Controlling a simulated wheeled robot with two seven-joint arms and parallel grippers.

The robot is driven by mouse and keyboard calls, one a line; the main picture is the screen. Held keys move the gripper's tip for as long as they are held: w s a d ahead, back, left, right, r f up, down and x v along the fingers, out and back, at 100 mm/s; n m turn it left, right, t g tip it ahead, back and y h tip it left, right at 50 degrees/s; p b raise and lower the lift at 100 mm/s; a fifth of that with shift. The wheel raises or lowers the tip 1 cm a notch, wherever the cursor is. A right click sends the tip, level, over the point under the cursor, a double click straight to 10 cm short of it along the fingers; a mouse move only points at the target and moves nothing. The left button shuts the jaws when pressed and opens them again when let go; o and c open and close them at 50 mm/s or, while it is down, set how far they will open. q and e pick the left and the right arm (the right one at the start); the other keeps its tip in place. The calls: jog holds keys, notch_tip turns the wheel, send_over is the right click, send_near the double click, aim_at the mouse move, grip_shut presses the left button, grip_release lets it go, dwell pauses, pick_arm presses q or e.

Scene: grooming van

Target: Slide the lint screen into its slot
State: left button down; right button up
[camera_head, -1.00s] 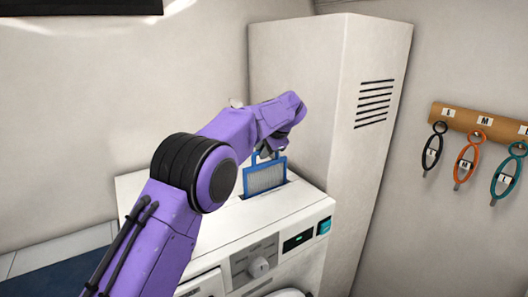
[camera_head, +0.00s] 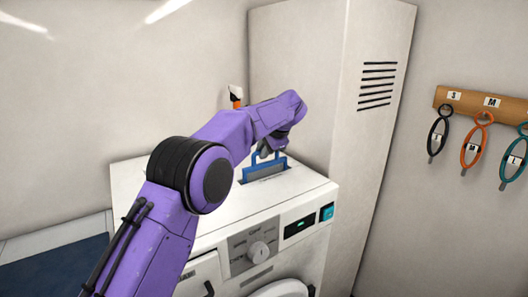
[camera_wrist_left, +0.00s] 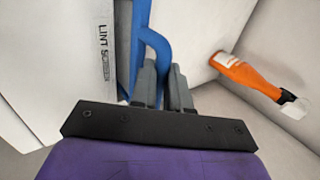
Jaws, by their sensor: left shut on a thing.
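The lint screen (camera_head: 281,164) has a blue frame with a loop handle. In the head view it stands upright in the slot (camera_head: 266,180) in the top of the white machine (camera_head: 290,192). Only its upper part shows above the slot; the lower part is hidden inside. My left gripper (camera_head: 264,152) is above the slot, shut on the screen's handle. In the left wrist view the blue handle (camera_wrist_left: 156,42) passes between the grey fingers (camera_wrist_left: 163,82). A "LINT SCREEN" label (camera_wrist_left: 104,52) is on the white surface beside it. My right gripper is not in view.
A tall white cabinet (camera_head: 305,70) with vents stands right behind the machine. An orange bottle (camera_wrist_left: 247,74) shows in the left wrist view, behind the gripper. The control panel (camera_head: 262,250) is on the machine's front. Several coloured loops hang from a wooden rail (camera_head: 475,101) at right.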

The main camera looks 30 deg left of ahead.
pick_arm(q)
jog(key=shift+f, duration=0.25)
jog(key=c, duration=1)
grip_release()
jog(key=b+v, duration=0.1)
jog(key=v, duration=0.9)
jog(key=shift+s+d+r+b, duration=0.15)
jog(key=shift+r+b, duration=0.1)
jog(key=shift+b, duration=0.15)
